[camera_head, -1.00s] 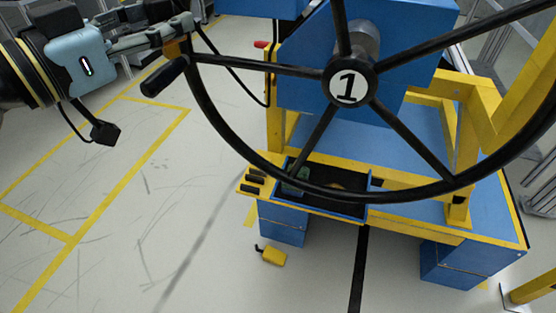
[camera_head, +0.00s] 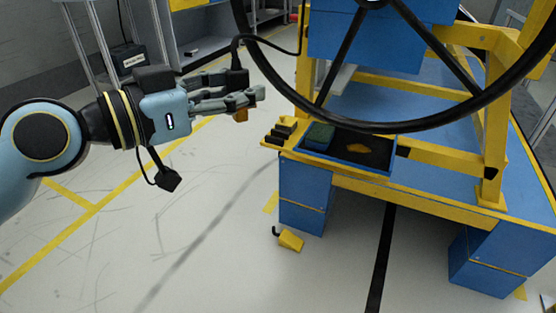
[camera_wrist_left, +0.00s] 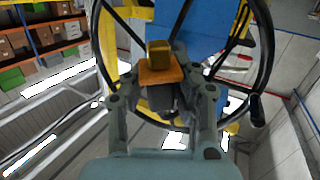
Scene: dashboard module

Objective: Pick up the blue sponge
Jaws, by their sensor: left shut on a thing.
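No plainly blue sponge shows. A dark green block with a bluish side (camera_head: 318,137) lies at the left end of the black-floored tray (camera_head: 392,168); I cannot tell if it is the sponge. An orange-yellow piece (camera_head: 358,148) lies to its right in the tray. My left gripper (camera_head: 243,100) is above and left of the tray, apart from it. It is shut on a small orange and yellow-brown object (camera_head: 240,115), which also shows between the fingers in the left wrist view (camera_wrist_left: 160,72). My right gripper is not in view.
A large black steering wheel (camera_head: 437,120) hangs over the tray and the blue and yellow bench (camera_head: 430,205). Black blocks (camera_head: 280,132) sit at the bench's left corner. A yellow object (camera_head: 290,241) lies on the floor. The floor at left is clear.

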